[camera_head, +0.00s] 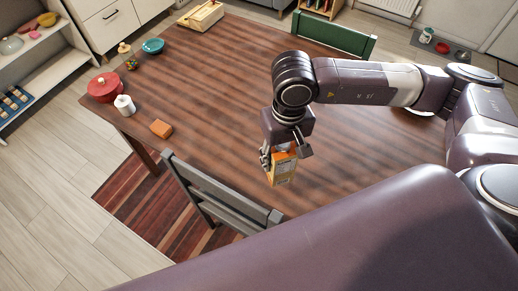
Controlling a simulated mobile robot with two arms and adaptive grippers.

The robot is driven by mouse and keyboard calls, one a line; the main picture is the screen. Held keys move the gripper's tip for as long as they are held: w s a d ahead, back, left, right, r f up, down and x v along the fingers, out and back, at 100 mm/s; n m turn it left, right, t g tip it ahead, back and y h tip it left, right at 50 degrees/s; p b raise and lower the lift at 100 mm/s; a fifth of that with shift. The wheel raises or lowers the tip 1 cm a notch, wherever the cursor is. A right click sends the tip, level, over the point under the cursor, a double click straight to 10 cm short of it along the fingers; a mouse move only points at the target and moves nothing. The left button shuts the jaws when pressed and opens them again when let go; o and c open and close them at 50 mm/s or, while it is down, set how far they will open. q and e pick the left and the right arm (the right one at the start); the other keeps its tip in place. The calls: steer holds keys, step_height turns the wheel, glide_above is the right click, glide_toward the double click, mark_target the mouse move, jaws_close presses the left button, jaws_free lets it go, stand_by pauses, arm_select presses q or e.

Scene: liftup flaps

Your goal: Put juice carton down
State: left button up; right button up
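The juice carton (283,171) is orange and yellow and roughly upright, near the front edge of the wooden table (225,105). My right gripper (286,151) comes down from above, with its fingers on either side of the carton's upper part, and appears shut on it. The fingers hide part of the carton's top. I cannot tell whether its base touches the tabletop. My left gripper is not in view.
A grey chair (215,194) stands at the table's front edge, left of the carton, and a green chair (333,36) at the far side. A small orange-brown block (161,128), white jar (124,105) and red pot (104,88) are at the left. The tabletop's middle is clear.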

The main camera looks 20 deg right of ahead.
steer(key=w+a+m+b, duration=0.1)
steer(key=w+m, duration=0.4)
steer(key=w, duration=0.3)
steer(key=w+a+r+m, duration=0.3)
steer(key=w+r+m, duration=0.25)
steer(key=r, duration=0.35)
arm_select(q)
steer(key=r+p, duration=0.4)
steer(key=p, duration=0.2)
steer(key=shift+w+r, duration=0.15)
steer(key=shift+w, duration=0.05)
arm_select(e)
step_height(320, 180, down, 20)
steer(key=shift+w+n, duration=0.35)
steer(key=shift+w, duration=0.05)
steer(key=o, duration=1.1)
steer(key=shift+f, duration=0.1)
steer(key=o, duration=0.5)
steer(key=shift+s, duration=0.1)
